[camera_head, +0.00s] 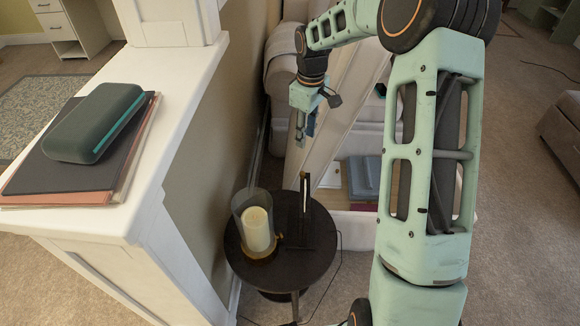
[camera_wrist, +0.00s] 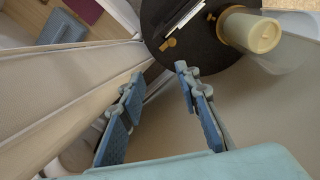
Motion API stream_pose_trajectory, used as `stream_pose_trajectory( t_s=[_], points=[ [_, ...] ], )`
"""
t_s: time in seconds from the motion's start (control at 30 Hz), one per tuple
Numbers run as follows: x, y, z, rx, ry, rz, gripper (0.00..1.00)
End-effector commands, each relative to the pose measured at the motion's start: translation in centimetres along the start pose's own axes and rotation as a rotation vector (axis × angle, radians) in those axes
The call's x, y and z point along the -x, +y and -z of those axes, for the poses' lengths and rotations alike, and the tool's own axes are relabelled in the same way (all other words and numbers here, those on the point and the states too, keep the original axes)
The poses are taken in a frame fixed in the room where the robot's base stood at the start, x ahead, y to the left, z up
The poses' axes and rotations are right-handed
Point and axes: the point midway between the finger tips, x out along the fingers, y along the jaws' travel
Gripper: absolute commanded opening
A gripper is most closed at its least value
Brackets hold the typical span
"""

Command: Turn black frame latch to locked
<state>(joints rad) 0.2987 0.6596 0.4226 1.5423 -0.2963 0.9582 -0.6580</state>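A thin black frame (camera_head: 304,195) stands nearly edge-on to the head view on a small round dark table (camera_head: 325,262). In the wrist view the black frame (camera_wrist: 186,20) shows at the top, with a pale strip along it. A small brass-coloured piece (camera_wrist: 168,44) shows near its lower left; I cannot tell whether it is the latch, or its setting. My gripper (camera_head: 305,122) hangs above and behind the table, apart from the frame. In the wrist view my gripper (camera_wrist: 161,75) has its two blue-grey fingers spread with nothing between them.
A cream candle (camera_head: 257,228) in a glass holder stands beside the frame. A white ledge (camera_head: 175,85) with a dark green case (camera_head: 93,122) is at left. A leaning pale panel (camera_head: 335,115) and a blue box (camera_head: 363,177) are behind the table. A thin cable lies on the carpet.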

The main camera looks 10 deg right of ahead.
Motion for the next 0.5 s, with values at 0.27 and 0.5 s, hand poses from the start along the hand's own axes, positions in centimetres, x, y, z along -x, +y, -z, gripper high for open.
stream_pose_trajectory(
  t_s=[0.27,0.5],
  points=[
    [-2.1,-1.5,-1.9,0.053,-0.043,0.073,0.3],
    [-5.9,-1.8,-2.0,0.053,-0.043,0.074,0.3]
  ],
)
